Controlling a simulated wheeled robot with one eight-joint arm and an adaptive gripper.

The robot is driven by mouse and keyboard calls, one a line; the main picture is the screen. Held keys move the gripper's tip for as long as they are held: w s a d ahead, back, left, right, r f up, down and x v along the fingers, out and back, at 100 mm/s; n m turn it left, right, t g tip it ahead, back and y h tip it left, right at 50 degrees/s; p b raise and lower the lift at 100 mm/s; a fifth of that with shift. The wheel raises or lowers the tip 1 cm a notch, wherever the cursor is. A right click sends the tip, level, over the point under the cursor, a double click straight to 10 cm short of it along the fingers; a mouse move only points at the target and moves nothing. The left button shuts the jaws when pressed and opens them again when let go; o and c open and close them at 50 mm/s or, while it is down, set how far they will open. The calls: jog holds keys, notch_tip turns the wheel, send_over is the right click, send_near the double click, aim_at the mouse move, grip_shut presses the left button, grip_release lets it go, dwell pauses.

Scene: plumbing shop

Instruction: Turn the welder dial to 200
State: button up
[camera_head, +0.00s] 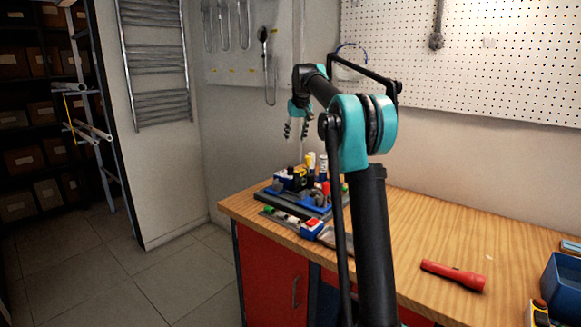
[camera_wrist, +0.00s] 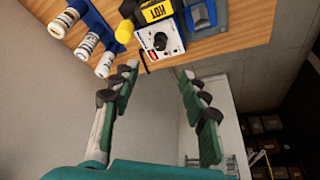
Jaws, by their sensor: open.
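The welder (camera_wrist: 172,48) shows at the top of the wrist view as a white-faced box with a black dial (camera_wrist: 160,41) and a yellow HOT label. The dial's setting is too small to read. My gripper (camera_wrist: 160,75) is open and empty, its two fingers apart below the welder in the wrist view. The dial shows between and beyond the fingertips, not touched. In the head view my gripper (camera_head: 296,133) hangs above the back left end of the workbench (camera_head: 430,235), over a cluster of small items. I cannot make out the dial there.
White bottles (camera_wrist: 87,45) in a blue rack stand beside the welder. A red flashlight (camera_head: 453,275) lies on the bench. A blue bin (camera_head: 562,285) is at the right edge. The bench middle is mostly clear. A pegboard (camera_head: 480,60) hangs behind.

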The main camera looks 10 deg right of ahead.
aim_at(291, 168)
jog(key=x, duration=1.7)
jog(key=shift+w+f, duration=0.1)
jog(key=shift+w, duration=0.15)
grip_shut()
